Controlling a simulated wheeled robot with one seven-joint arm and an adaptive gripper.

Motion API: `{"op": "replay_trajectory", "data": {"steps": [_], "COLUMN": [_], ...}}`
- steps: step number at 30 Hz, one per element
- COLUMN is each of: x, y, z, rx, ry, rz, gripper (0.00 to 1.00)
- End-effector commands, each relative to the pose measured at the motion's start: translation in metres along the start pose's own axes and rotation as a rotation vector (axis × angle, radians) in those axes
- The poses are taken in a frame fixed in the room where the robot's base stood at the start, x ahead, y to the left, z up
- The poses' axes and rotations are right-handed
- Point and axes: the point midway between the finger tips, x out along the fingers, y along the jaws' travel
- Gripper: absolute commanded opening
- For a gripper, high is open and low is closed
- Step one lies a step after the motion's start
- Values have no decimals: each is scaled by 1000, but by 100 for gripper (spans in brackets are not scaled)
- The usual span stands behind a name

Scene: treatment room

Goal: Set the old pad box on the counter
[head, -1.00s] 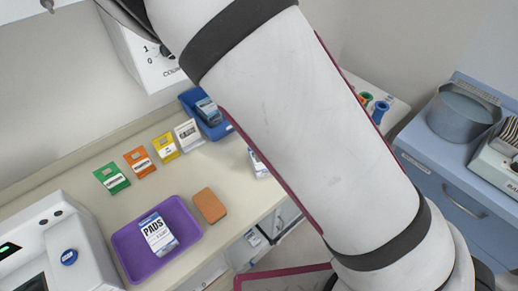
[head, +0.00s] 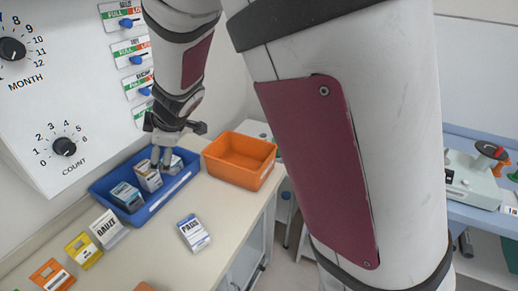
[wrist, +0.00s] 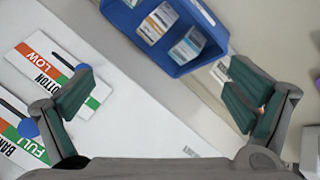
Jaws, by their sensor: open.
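A white and blue box marked PADS (head: 194,232) lies on the cream counter (head: 172,262), in front of the blue tray (head: 168,195). The tray holds a few small boxes: one at its left end (head: 127,196), one in the middle (head: 148,176) and one partly hidden (head: 173,164). I cannot tell which box is the old one. My gripper (head: 161,157) is over the tray's back part in the head view. In the wrist view my gripper (wrist: 160,95) is open with nothing between its fingers. Two tray boxes show ahead of it, one nearer (wrist: 187,45) and one farther (wrist: 158,22).
An orange bin (head: 240,160) stands right of the blue tray. A gauze packet (head: 108,229), a yellow packet (head: 83,250) and an orange packet (head: 52,275) lie along the counter's left. A white panel with dials (head: 65,100) rises behind the tray. Bare counter surrounds the PADS box.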

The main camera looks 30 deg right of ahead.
Motion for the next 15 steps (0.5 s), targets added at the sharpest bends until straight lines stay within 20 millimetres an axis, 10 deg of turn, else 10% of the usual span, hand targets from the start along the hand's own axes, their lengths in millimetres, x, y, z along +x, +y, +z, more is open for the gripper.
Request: {"op": "replay_trajectory", "data": {"steps": [7,15], "x": [-86,-180], "y": [68,70], "z": [40,106], "rx": [325,662], "ry": [-8,-112], "rz": [267,401], "gripper": [99,99]}}
